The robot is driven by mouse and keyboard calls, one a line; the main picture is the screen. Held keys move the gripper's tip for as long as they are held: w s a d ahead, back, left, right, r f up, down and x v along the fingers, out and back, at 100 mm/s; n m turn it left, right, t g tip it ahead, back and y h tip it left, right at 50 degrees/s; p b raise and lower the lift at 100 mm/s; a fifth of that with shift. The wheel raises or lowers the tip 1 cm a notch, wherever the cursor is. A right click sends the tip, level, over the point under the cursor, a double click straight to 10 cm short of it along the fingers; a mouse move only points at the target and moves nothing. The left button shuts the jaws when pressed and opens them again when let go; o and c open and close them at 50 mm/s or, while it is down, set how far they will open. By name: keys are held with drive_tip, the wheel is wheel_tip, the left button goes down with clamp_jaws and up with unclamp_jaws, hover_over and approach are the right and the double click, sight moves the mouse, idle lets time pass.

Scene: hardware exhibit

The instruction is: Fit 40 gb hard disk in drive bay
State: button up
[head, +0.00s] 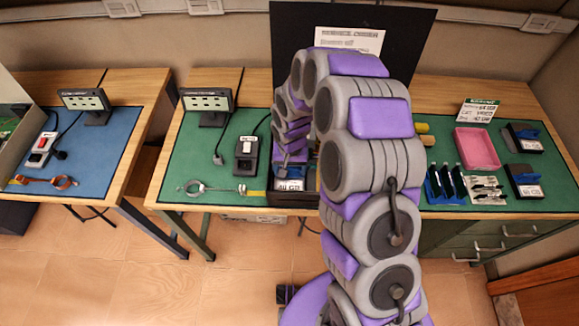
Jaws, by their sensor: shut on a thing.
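A hard disk with a white label reading about "40 GB" (290,185) and blue edges sits low at the front edge of the green-matted bench, left of my arm. My gripper (287,163) reaches down to it from above and is shut on it; the fingertips are small and partly hidden by my arm links. A dark open case with a tall black panel (400,30) stands behind my arm. Its lower part, around the disk, is mostly hidden by my arm, so I cannot tell how deep the disk sits in a bay.
Two other labelled disks (523,139) (525,182) lie at the right, near a pink tray (477,149), blue-black upright parts (445,184) and a sign (478,112).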

drive_tip(key=shift+f, duration=0.3)
drive_tip(key=o, duration=0.7)
drive_tip(key=shift+r+p, duration=0.35)
drive_tip(key=shift+r, duration=0.4)
idle(1.1)
drive_tip(key=shift+r+p, duration=1.1)
drive_tip(key=shift+r, duration=1.75)
